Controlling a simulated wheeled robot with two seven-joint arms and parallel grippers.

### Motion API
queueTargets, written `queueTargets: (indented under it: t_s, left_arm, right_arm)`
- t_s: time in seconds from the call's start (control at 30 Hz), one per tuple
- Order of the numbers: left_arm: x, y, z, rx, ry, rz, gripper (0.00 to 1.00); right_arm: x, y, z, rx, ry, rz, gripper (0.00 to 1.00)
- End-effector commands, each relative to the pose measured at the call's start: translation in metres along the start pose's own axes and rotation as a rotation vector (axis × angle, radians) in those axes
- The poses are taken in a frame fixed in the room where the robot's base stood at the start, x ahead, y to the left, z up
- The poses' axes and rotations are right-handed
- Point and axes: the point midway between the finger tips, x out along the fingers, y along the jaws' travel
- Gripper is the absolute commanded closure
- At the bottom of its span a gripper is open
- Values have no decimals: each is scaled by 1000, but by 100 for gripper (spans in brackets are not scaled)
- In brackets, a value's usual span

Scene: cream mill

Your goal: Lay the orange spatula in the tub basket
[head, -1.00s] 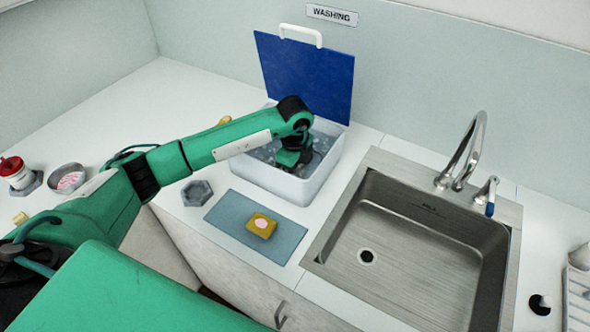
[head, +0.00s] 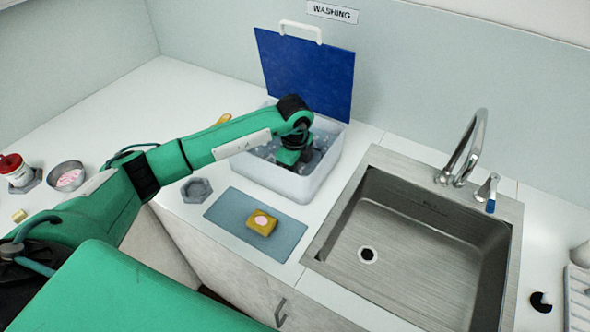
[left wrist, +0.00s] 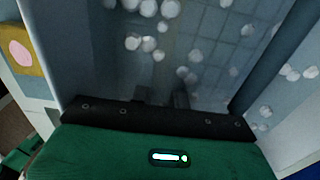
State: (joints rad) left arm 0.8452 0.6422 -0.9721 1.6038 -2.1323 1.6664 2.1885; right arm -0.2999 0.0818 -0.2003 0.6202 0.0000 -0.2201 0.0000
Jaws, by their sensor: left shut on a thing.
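The white washing tub (head: 307,186) stands on the counter with foam lumps in its water. The left wrist view shows the foam and a grid at the bottom, which looks like the basket (left wrist: 208,50). My left gripper (left wrist: 161,98) points down inside the tub, its dark fingers close together over the grid. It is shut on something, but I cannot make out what. A small orange-yellow piece (head: 222,118) shows behind my left arm, left of the tub; I cannot tell whether it is the spatula. My right gripper is not in view.
The blue lid (head: 305,75) stands upright behind the tub. A yellow sponge (head: 262,222) lies on a blue-grey mat (head: 228,208) in front. The steel sink (head: 420,250) is at right. A grey hexagonal piece (head: 196,190), a bowl (head: 66,176) and a red-lidded jar (head: 17,172) stand at left.

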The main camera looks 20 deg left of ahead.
Motion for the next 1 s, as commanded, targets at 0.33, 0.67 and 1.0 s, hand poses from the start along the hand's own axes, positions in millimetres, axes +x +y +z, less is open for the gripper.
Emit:
queueTargets:
  t_s: [0.33,0.67,1.0]
  left_arm:
    - [14,8,-2,4,-1,28,100]
    - [14,8,-2,4,-1,30,58]
    - [15,8,-2,3,-1,30,36]
  right_arm:
    - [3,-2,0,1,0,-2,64]
    - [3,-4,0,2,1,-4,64]
    - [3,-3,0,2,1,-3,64]
